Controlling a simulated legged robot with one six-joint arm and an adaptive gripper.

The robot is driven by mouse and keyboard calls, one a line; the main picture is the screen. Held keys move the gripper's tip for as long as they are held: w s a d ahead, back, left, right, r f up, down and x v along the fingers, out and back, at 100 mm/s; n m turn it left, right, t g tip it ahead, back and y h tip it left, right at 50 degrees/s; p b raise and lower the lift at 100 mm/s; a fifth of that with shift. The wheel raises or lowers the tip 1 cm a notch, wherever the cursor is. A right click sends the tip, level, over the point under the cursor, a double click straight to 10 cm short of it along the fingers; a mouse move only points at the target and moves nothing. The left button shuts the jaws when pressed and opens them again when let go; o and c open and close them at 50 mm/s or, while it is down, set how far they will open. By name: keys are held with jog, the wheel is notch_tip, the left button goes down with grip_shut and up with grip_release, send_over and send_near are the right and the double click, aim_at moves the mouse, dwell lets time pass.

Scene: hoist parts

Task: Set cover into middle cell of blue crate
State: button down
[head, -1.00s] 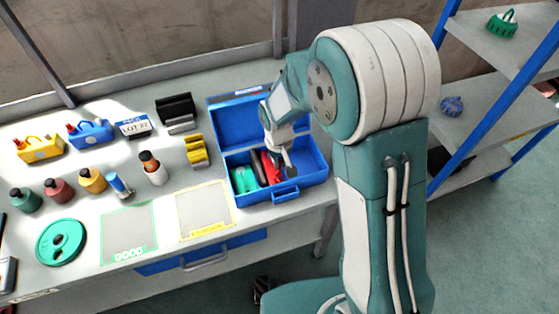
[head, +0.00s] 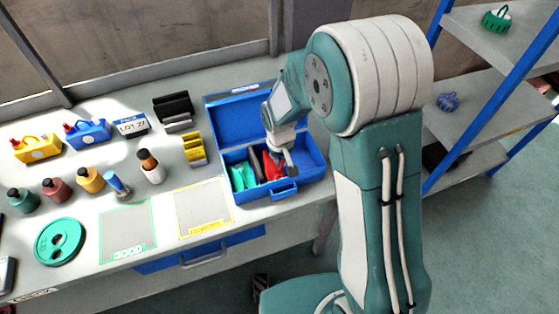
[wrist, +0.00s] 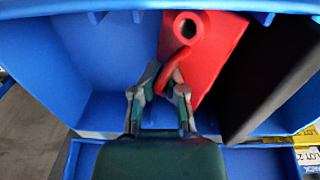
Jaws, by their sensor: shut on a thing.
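The blue crate (head: 308,180) stands open on the bench, with its lid raised at the back. A red part with a round hole and a hook-like piece, which I take as the cover (head: 270,166), is inside the crate near its middle; it also shows in the wrist view (wrist: 212,45). My gripper (head: 286,168) is down in the crate, and the wrist view shows its fingers (wrist: 160,82) shut at the red cover's edge. A dark grey piece (wrist: 262,75) stands beside the cover. I cannot tell whether the cover touches the crate floor.
Green pieces (head: 242,176) fill the crate's left cell. The cell at its right end looks empty. A shelf (head: 480,110) stands at the right.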

jog(key=shift+s+d+f, duration=0.35)
jog(key=shift+d+f, duration=0.05)
jog(key=shift+f, duration=0.15)
jog(key=c, duration=0.6)
grip_release()
jog(key=shift+w+d, duration=0.15)
jog(key=shift+w, duration=0.1)
jog(key=o, duration=0.4)
jog(key=shift+a, duration=0.3)
jog(key=shift+o, duration=0.2)
jog(key=shift+r, duration=0.1)
jog(key=shift+r, duration=0.1)
jog(key=shift+r, duration=4.4)
